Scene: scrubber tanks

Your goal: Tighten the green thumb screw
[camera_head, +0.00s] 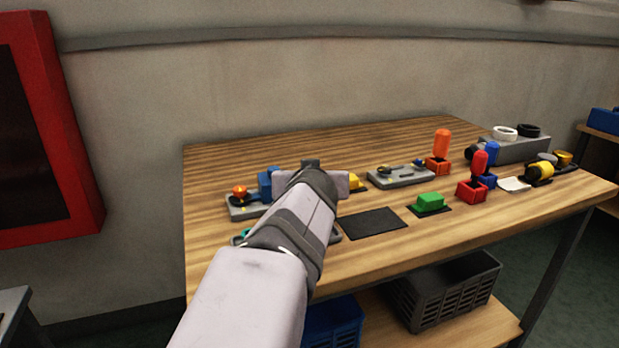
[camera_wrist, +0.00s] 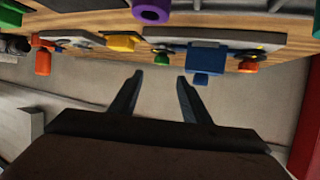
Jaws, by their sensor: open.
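A small green-teal part (camera_head: 240,236) shows just left of my arm at the table's front left, partly hidden by the arm. In the wrist view a green part (camera_wrist: 316,30) is cut off by the right edge; whether it is the same thing I cannot tell. My gripper (camera_wrist: 159,76) is open and empty, its fingers apart and touching nothing visible. In the head view the arm hides its fingertips.
The wooden table (camera_head: 290,150) holds a grey plate with an orange knob (camera_head: 239,190), a blue block (camera_head: 266,184), a black pad (camera_head: 373,223), a green block (camera_head: 430,202) and red joystick-like parts (camera_head: 478,165).

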